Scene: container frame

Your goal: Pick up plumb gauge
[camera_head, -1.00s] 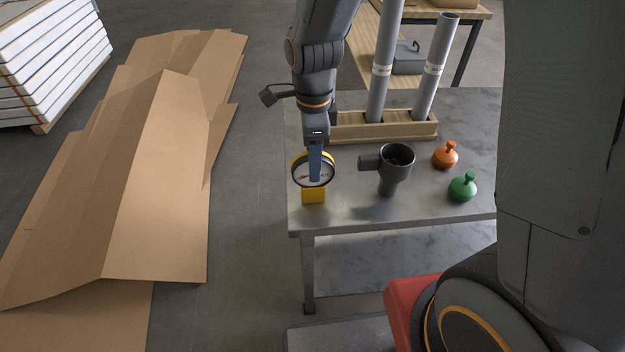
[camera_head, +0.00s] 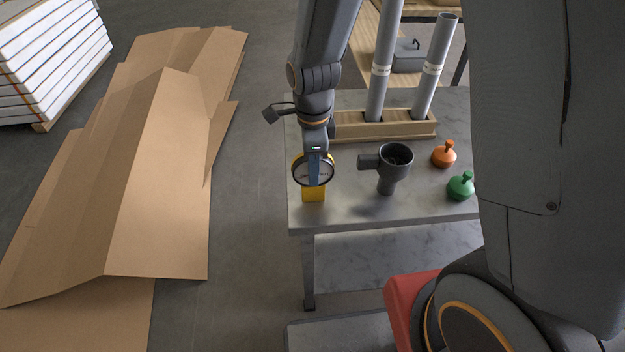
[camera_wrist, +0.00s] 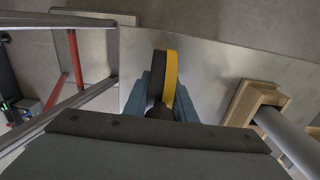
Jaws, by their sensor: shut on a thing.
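The plumb gauge (camera_head: 313,194) has a round dial with a yellow and black rim and a yellow block base. It is at the left front corner of the metal table in the head view. My gripper (camera_head: 314,176) reaches down from above and is shut on the gauge's round upper part. In the wrist view the gauge (camera_wrist: 169,78) shows edge-on, yellow and dark, between the two blue fingers of my gripper (camera_wrist: 160,98). I cannot tell whether its base touches the table.
The metal table (camera_head: 350,215) also holds a dark grey pipe fitting (camera_head: 390,178), an orange plumb bob (camera_head: 444,156) and a green one (camera_head: 461,188). A wooden rack (camera_head: 405,130) with two grey tubes stands behind. Cardboard (camera_head: 150,190) lies on the floor at left.

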